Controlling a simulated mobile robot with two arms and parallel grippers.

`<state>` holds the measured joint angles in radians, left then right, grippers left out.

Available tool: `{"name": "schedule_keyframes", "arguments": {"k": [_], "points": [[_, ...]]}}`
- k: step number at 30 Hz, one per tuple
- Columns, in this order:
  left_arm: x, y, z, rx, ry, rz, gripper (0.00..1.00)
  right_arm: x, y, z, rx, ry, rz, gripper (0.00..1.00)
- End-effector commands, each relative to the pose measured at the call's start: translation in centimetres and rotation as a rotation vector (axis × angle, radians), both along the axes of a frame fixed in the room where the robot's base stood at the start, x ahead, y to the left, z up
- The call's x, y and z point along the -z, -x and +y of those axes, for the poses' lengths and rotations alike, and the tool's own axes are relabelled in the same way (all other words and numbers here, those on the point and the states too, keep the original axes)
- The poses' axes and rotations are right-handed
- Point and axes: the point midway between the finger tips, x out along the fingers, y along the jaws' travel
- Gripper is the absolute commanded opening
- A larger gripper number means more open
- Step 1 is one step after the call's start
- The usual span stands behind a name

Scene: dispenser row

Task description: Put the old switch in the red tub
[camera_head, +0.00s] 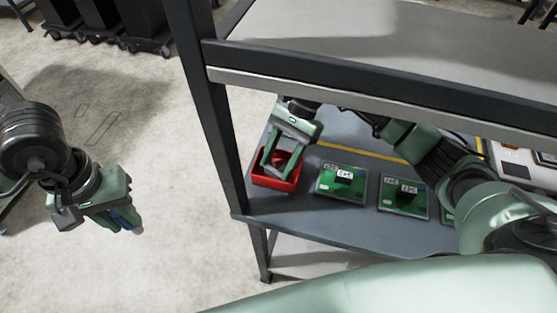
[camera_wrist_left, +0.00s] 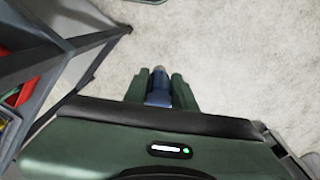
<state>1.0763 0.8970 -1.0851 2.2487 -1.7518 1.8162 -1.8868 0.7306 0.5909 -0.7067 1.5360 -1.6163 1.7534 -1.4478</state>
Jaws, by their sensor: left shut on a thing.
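The red tub (camera_head: 264,181) sits on the grey shelf at its left end. My right gripper (camera_head: 279,168) is over the tub with its fingers apart, reaching down to its opening. I see nothing between these fingers, and they partly hide the inside of the tub. I cannot make out a loose switch in it. My left gripper (camera_head: 129,221) is away from the shelf, above the floor on the left. It is shut on a small blue thing with a grey tip (camera_wrist_left: 158,88), which shows between the fingers in the left wrist view.
Green boards with black parts and white labels lie on the shelf (camera_head: 301,217) right of the tub, one (camera_head: 327,186) nearest it and another (camera_head: 390,203) further right. A white device (camera_head: 510,160) stands at the right. A dark post (camera_head: 213,110) and upper shelf (camera_head: 380,55) frame the space.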

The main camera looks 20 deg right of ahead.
Motion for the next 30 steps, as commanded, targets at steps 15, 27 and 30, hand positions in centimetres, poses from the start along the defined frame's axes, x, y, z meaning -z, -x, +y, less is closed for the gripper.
{"name": "schedule_keyframes", "arguments": {"k": [15,27,30], "points": [[0.1,0.0,0.0,0.000,0.000,0.000,0.00,-0.9,-0.4,-0.6,0.001,0.002,-0.003,0.56],[2.6,0.0,0.0,0.000,0.000,0.000,0.00,-7.5,-3.1,-4.7,0.002,0.000,-0.003,0.56],[2.9,0.0,0.0,0.000,0.000,-0.001,0.00,-8.7,-3.6,-5.4,0.002,0.002,-0.002,0.56]]}}
